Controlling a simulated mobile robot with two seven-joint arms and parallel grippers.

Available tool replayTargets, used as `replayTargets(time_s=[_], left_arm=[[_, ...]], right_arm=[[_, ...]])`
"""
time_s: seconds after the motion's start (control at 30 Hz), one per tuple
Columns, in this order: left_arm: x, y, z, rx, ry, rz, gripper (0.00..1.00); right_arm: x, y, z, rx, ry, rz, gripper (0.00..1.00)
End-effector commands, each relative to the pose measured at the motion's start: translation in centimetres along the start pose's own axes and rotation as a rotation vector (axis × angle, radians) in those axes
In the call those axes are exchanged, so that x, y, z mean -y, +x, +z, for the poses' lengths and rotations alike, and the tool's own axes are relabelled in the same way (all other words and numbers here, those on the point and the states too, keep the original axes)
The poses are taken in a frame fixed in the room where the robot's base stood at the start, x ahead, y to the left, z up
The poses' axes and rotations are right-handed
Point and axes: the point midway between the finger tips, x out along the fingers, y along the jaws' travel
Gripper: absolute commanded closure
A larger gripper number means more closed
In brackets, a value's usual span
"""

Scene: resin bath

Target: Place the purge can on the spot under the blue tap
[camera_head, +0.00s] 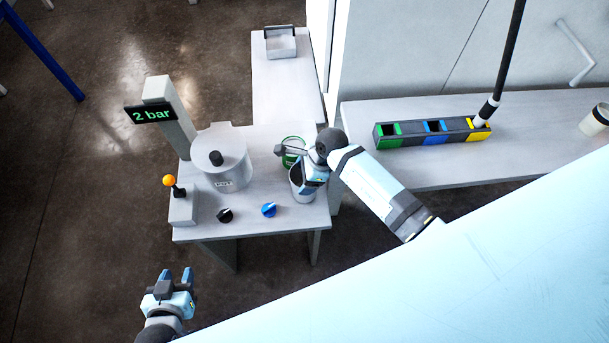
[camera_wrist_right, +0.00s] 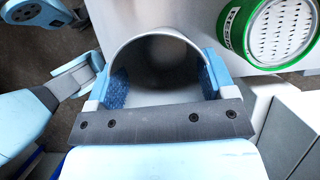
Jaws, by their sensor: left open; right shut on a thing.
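The purge can (camera_head: 303,190) is a pale grey open can near the front right of the small table. My right gripper (camera_head: 308,174) is shut on it; in the right wrist view the can (camera_wrist_right: 158,52) sits upright between the two blue finger pads. I cannot tell whether its base touches the table. My left gripper (camera_head: 175,275) is open and empty, in front of the table at the lower left.
A green-rimmed round part with a perforated top (camera_head: 292,150) stands close behind the can. A bench (camera_head: 420,170) at right holds a coloured slot block (camera_head: 455,133) and a can (camera_head: 594,122).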

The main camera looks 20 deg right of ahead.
Motion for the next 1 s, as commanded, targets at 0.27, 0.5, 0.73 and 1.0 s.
replayTargets(time_s=[0.27,0.5,0.73,1.0], left_arm=[[0.0,-0.1,0.0,0.001,0.0,0.0,0.57],[0.0,0.1,0.2,0.001,-0.001,0.0,0.57],[-0.1,0.0,0.2,0.001,-0.001,0.0,0.57],[-0.1,0.0,0.0,-0.001,-0.001,0.0,0.57]], right_arm=[[0.0,0.8,-0.3,0.0,-0.001,0.0,0.62],[0.0,1.1,-0.4,0.0,-0.001,-0.001,0.17],[0.0,1.1,-0.4,0.0,-0.001,0.0,0.0],[0.2,-1.0,-0.4,-0.002,-0.004,-0.005,0.0]])
